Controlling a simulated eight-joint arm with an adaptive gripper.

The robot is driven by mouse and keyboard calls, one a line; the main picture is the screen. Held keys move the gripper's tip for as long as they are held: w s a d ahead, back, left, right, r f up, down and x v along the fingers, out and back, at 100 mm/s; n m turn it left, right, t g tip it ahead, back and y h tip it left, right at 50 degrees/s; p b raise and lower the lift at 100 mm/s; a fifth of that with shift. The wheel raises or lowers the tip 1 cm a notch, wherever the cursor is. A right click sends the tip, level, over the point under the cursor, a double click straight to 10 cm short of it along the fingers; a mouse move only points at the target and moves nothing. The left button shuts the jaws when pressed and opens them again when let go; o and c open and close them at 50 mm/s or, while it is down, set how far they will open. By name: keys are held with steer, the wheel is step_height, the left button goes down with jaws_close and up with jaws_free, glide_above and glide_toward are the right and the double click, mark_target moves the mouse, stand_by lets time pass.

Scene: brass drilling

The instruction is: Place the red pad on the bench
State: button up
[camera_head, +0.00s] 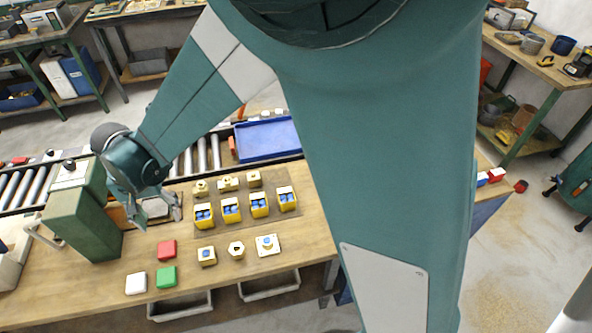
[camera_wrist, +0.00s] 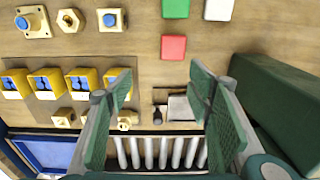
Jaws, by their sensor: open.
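The red pad (camera_head: 166,250) lies flat on the wooden bench (camera_head: 215,280), just behind the green pad (camera_head: 166,276). In the wrist view the red pad (camera_wrist: 173,47) lies beyond my fingertips, with nothing gripping it. My gripper (camera_head: 157,208) is over the bench beside the green machine, behind the red pad and apart from it. In the wrist view my gripper (camera_wrist: 160,82) is open, with its two green fingers wide apart and no object held between them.
A white pad (camera_head: 136,283) lies left of the green pad. The green machine (camera_head: 82,222) stands close left of my gripper. Several yellow boxes with blue contents (camera_head: 231,210) and brass parts (camera_head: 236,250) are to the right. A blue tray (camera_head: 267,139) lies behind.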

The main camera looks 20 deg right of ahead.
steer(key=d+r+t, duration=0.1)
steer(key=d+r, duration=0.4)
steer(key=d, duration=0.3)
steer(key=d+r+t+y, duration=0.1)
steer(key=d+r, duration=0.3)
steer(key=d, duration=0.5)
steer(key=d+r+t, duration=0.1)
steer(key=d+r, duration=0.4)
steer(key=d, duration=0.3)
steer(key=s+d+r+t, duration=0.1)
steer(key=s+d, duration=0.3)
steer(key=d, duration=0.3)
steer(key=s+d+r+t, duration=0.1)
steer(key=s+d, duration=0.3)
steer(key=d, duration=0.4)
steer(key=s+d+r+t+h, duration=0.1)
steer(key=s+d+t, duration=0.1)
steer(key=s+d, duration=0.2)
steer(key=d, duration=0.3)
steer(key=shift+d, duration=0.25)
